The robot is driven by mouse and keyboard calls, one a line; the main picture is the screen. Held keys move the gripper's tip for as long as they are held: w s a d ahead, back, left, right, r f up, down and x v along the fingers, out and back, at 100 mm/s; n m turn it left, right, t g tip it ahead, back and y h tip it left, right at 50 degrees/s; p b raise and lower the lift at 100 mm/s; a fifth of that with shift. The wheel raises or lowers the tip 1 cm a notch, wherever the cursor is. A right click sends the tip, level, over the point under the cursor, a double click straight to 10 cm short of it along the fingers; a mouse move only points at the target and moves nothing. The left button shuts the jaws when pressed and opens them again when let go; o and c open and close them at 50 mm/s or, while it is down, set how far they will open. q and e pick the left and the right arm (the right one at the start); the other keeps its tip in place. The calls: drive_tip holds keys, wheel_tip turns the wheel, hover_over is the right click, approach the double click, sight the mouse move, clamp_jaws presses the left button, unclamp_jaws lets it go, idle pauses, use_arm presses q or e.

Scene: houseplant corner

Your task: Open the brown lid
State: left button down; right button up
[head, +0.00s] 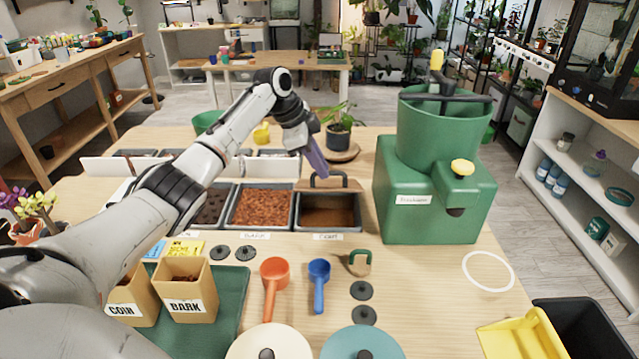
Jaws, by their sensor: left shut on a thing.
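The brown lid (352,185) shows as a narrow brown strip with a dark arched handle, raised at the back of the right-hand bin (330,231). Brown fill shows inside this bin, so its top is uncovered. My left gripper (317,165) reaches down from the upper left to the lid's handle and is shut on it. The fingertips are small and partly merge with the handle. My right gripper is not in view.
A bin of reddish bark (263,207) stands left of the brown-lidded bin. A green machine (435,205) stands close on the right, and a potted plant (339,138) behind. Scoops, discs and round lids lie in front.

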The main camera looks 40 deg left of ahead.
use_arm(q)
drive_tip(key=shift+w+a+r, duration=0.85)
drive_tip(key=shift+w+a, duration=0.15)
drive_tip(key=shift+w, duration=0.15)
drive_tip(key=shift+f, duration=0.1)
drive_tip(key=c, duration=2)
unclamp_jaws()
drive_tip(key=shift+c, duration=0.2)
drive_tip(key=shift+o, duration=1.1)
drive_tip(key=shift+w+a+f, duration=0.15)
drive_tip(key=shift+w+f, duration=0.1)
drive_tip(key=shift+w, duration=0.2)
drive_tip(key=shift+s+r, duration=0.2)
drive_tip(key=shift+r, duration=0.1)
drive_tip(key=b+v, duration=0.1)
drive_tip(key=v, duration=0.9)
drive_tip(key=shift+r, duration=0.1)
